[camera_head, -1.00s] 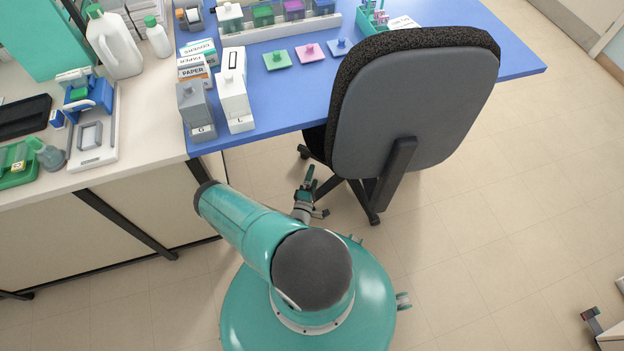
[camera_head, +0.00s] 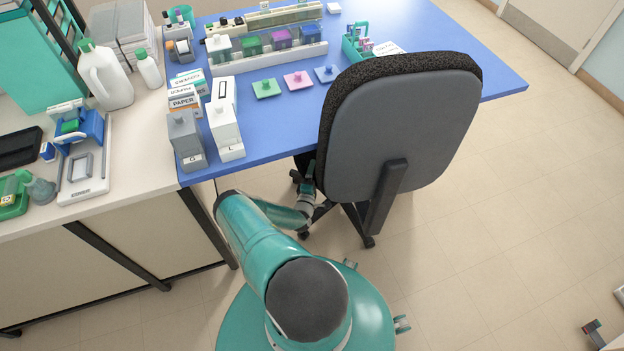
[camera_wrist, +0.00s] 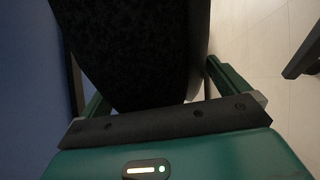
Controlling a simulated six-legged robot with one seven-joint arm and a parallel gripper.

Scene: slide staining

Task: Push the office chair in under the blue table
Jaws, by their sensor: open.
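The office chair (camera_head: 405,125) has a grey-backed, black-fabric backrest turned toward me. It stands at the near edge of the blue table (camera_head: 270,133), its backrest hiding part of that edge. Its seat is mostly hidden; a black base shows below. My gripper (camera_head: 308,180) is low at the left side of the backrest, partly hard to make out. In the wrist view my gripper (camera_wrist: 160,90) is open, its green fingers on either side of a dark fabric part of the chair (camera_wrist: 135,50). I cannot tell whether they touch it.
Grey and white dispensers (camera_head: 186,140) stand near the table's left corner, with coloured square pieces (camera_head: 297,80) beside them. A cream bench (camera_head: 95,195) with bottles adjoins on the left.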

